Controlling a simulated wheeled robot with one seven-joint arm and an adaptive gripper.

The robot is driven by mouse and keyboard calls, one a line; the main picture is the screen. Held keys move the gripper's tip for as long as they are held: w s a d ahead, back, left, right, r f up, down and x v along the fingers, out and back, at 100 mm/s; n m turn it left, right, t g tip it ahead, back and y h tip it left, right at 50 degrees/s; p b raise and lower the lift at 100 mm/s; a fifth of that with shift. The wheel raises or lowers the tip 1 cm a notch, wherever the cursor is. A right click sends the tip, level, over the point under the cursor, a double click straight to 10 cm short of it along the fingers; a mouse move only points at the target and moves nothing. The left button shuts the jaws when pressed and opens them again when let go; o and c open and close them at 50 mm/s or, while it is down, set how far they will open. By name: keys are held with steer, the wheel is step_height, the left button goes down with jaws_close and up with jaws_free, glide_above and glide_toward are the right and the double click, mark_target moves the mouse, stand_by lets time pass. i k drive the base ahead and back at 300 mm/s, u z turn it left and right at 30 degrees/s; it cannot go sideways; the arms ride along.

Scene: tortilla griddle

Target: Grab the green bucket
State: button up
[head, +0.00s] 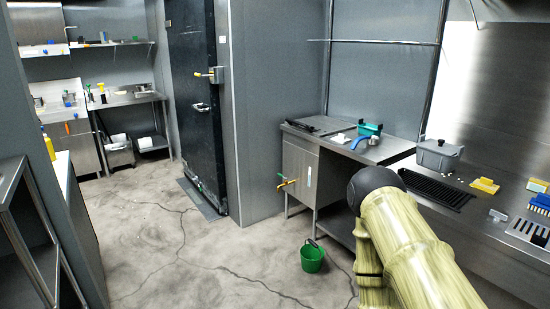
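The green bucket (312,260) stands upright on the cracked concrete floor, just left of my arm. Its thin handle rises above the rim. Nothing is seen touching it. My arm, with a bamboo-like surface and a dark round joint, fills the lower right of the head view. My gripper is not in view, so its fingers and anything in them cannot be seen.
A steel counter (385,150) stands behind the bucket, with a grey lidded container (437,157) and yellow block (484,185) farther right. A wall corner and black door (196,100) are left. Open floor (165,250) lies left of the bucket.

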mark_target(312, 256)
steer(key=z, duration=0.15)
steer(key=i, duration=2.65)
steer(key=z, duration=0.05)
